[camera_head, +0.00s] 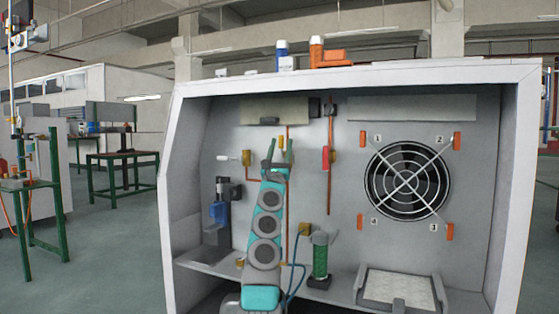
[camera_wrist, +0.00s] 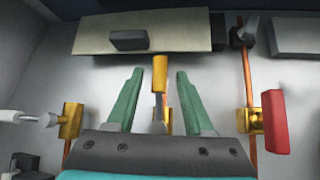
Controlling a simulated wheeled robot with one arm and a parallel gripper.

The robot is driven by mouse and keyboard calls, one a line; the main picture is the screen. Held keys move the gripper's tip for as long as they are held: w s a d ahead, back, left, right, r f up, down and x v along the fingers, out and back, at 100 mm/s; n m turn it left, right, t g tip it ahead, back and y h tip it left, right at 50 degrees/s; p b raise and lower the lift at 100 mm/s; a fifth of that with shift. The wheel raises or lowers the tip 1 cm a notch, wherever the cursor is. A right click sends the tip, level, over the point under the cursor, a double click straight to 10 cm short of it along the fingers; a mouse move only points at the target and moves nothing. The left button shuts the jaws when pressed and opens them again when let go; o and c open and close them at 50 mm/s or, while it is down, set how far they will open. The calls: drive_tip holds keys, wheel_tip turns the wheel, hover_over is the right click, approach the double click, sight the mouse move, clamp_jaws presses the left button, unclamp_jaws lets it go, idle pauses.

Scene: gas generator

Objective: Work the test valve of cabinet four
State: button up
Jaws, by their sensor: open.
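The cabinet (camera_head: 178,160) stands open in front of me with piping and valves on its back wall. In the wrist view, a valve with an upright yellow-orange handle (camera_wrist: 160,73) and a silver stem shows between the two green fingers of my gripper (camera_wrist: 158,85). The gripper is open, with a gap on each side of the handle. In the head view my gripper (camera_head: 280,146) is raised before the back wall and hides this valve. A red-handled valve (camera_wrist: 274,120) is to the right, also in the head view (camera_head: 326,157). A valve with a pale lever (camera_wrist: 18,116) is to the left. No label shows which is the test valve.
A round fan (camera_head: 407,181) with numbered orange clips is at the right. A green cylinder (camera_head: 320,257) and a blue part (camera_head: 218,212) are low in the cabinet. A pale tray (camera_head: 363,287) lies at lower right. A beige panel (camera_wrist: 95,38) is above my fingers.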

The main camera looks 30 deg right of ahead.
sight(281, 146)
drive_tip(key=shift+b+v, duration=0.45)
drive_tip(key=shift+v, duration=0.9)
drive_tip(key=shift+s+a+f, duration=0.15)
drive_tip(key=shift+s+f, duration=0.15)
